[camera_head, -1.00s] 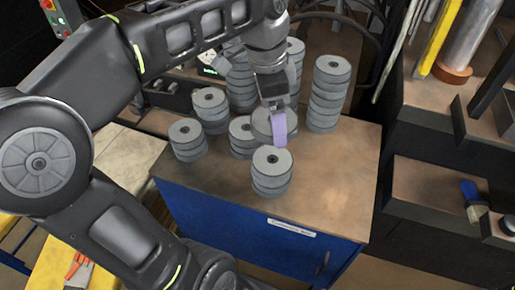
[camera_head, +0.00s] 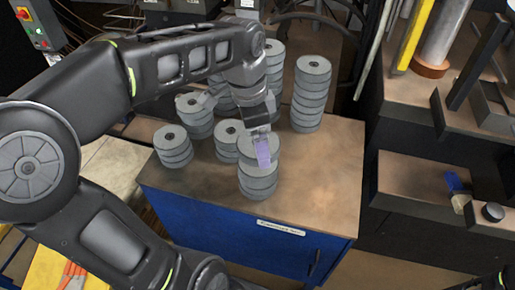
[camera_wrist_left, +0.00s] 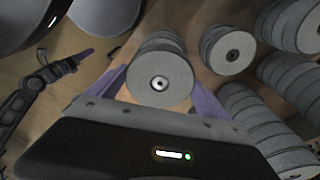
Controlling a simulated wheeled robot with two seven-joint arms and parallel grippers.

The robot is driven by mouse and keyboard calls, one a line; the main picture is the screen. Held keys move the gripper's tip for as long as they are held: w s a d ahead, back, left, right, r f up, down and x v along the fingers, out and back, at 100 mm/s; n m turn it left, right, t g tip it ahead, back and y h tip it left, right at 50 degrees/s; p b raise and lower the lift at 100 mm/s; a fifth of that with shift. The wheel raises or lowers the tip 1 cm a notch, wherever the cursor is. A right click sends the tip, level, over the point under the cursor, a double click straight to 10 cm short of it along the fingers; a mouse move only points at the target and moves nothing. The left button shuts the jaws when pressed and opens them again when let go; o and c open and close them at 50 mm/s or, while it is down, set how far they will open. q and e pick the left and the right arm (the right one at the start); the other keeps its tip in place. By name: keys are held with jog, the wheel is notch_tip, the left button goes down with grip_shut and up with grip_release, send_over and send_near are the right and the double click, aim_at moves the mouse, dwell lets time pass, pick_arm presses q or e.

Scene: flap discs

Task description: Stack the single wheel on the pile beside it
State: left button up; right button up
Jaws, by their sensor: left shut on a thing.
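My left gripper (camera_head: 263,152), with pale purple fingers, is shut on a grey flap wheel (camera_head: 250,146). The held wheel also shows face-on between the fingers in the left wrist view (camera_wrist_left: 160,82). It is right over the front pile of grey wheels (camera_head: 258,184), roughly lined up with it. I cannot tell whether it touches the pile's top, which the wheel and fingers partly hide. In the left wrist view the pile (camera_wrist_left: 160,41) shows behind the held wheel. My right gripper (camera_wrist_left: 80,57) seems to show small at the left there; its opening is unclear.
Several other wheel piles stand close by on the blue cabinet: one at left (camera_head: 173,147), one just behind (camera_head: 228,138), a tall one at right (camera_head: 310,94). The cabinet top (camera_head: 330,180) is bare at front right.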

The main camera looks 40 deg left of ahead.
aim_at(251, 143)
pick_arm(q)
jog(key=shift+f, duration=1.8)
jog(key=shift+f, duration=0.15)
jog(key=o, duration=1.7)
jog(key=shift+o, duration=0.2)
jog(key=r, duration=0.4)
jog(key=r+p, duration=0.1)
jog(key=r, duration=0.3)
jog(key=s+a+r, duration=0.1)
jog(key=r, duration=0.3)
jog(key=shift+r, duration=0.1)
